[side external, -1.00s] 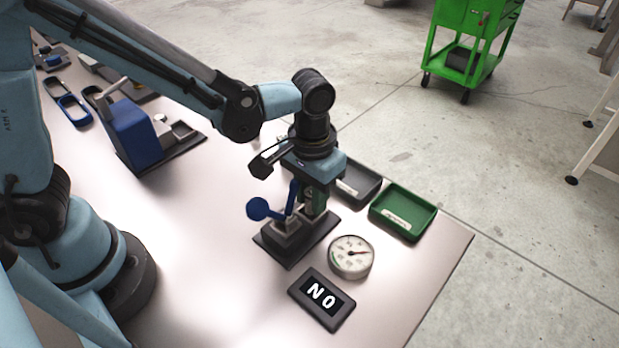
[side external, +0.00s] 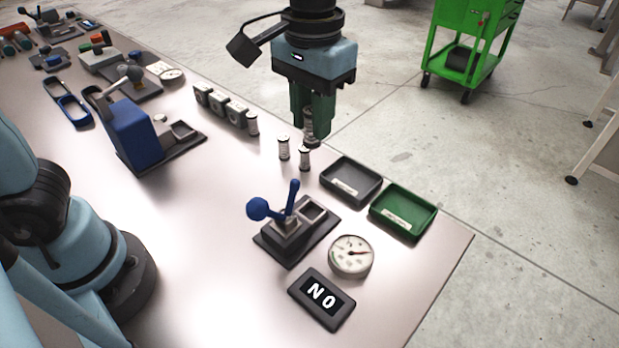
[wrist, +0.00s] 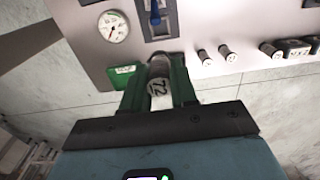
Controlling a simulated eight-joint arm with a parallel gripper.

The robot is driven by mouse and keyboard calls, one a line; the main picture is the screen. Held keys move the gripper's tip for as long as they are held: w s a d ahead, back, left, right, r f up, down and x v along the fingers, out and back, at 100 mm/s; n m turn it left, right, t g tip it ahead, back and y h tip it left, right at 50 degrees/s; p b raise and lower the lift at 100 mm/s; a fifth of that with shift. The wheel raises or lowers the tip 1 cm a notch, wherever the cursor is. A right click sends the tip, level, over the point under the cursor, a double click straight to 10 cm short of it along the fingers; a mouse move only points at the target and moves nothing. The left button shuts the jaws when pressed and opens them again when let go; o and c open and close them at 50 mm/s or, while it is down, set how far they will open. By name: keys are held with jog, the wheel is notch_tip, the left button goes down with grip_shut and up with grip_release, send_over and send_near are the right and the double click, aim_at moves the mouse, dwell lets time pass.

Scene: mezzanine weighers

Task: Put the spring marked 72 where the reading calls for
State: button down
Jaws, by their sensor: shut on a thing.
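My gripper (side external: 312,120) is shut on the spring marked 72 (wrist: 159,84), whose number shows in the wrist view. It is lifted above the back edge of the table, clear of everything. The blue-levered tester (side external: 292,235) stands below and in front, its square pocket empty. Next to it a round dial gauge (side external: 350,256) has a red needle, and a black display (side external: 322,299) reads "NO". A grey tray (side external: 334,188) and a green tray (side external: 381,218) stand behind the tester, each empty with a white label that I cannot read.
Two small cylinders stand left of the grey tray, one of them here (side external: 284,148). Another cylinder (side external: 252,124) stands by a row of dark blocks (side external: 219,104). A blue machine (side external: 130,131) stands farther left. The table middle is clear.

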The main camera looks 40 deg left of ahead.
jog(key=shift+r, duration=0.45)
jog(key=shift+w+d+f+n, duration=0.15)
jog(key=shift+d+n, duration=0.1)
jog(key=shift+n, duration=0.3)
jog(key=shift+w+d+f+n, duration=0.15)
jog(key=shift+d+n, duration=0.1)
jog(key=shift+n, duration=0.3)
jog(key=w+d+f+n, duration=0.2)
jog(key=d+f+n, duration=0.3)
jog(key=n, duration=1.1)
send_over(351, 182)
notch_tip(351, 182, down, 8)
jog(key=shift+f, duration=2.1)
jog(key=shift+f, duration=0.15)
jog(key=c, duration=0.9)
grip_release()
